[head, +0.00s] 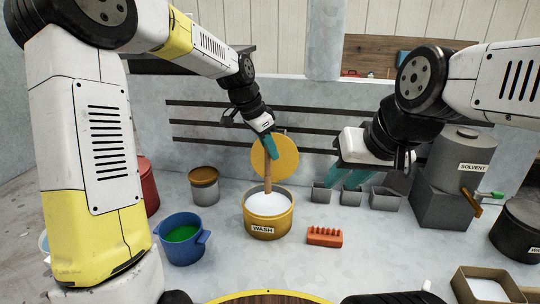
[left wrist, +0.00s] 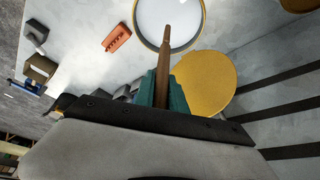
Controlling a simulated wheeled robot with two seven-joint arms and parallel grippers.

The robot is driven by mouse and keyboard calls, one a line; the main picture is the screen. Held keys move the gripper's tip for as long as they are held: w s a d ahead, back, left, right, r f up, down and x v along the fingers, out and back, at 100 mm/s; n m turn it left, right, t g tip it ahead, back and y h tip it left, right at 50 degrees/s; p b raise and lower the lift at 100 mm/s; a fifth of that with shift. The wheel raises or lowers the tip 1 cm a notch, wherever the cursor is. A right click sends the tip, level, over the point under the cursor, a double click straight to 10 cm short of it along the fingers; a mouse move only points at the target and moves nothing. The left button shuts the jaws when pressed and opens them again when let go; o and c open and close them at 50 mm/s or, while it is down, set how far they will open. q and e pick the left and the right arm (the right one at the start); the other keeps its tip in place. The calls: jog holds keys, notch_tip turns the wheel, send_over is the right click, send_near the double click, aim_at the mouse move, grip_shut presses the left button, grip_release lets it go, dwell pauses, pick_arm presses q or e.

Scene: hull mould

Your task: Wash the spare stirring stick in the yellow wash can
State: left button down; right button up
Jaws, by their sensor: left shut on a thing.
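The yellow wash can (head: 268,226), labelled WASH, stands on the pale bench in the middle of the head view, with whitish liquid inside. Its round yellow lid (head: 285,154) stands up behind the opening. My left gripper (head: 270,148) is above the can, its teal fingers shut on a wooden stirring stick (head: 268,180). The stick points down to the can's opening; whether its tip is in the liquid is unclear. The left wrist view shows the stick (left wrist: 165,60) reaching over the can's rim (left wrist: 203,22). My right gripper (head: 350,178) hangs empty to the right of the can, its fingers apart.
A blue pot (head: 184,240) with green liquid stands left of the can, a brown-lidded tin (head: 204,186) behind it. An orange holed block (head: 324,236) lies to the right. Small grey bins (head: 385,198) and a SOLVENT container (head: 455,165) stand further right.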

pick_arm(q)
jog(key=shift+r, duration=0.3)
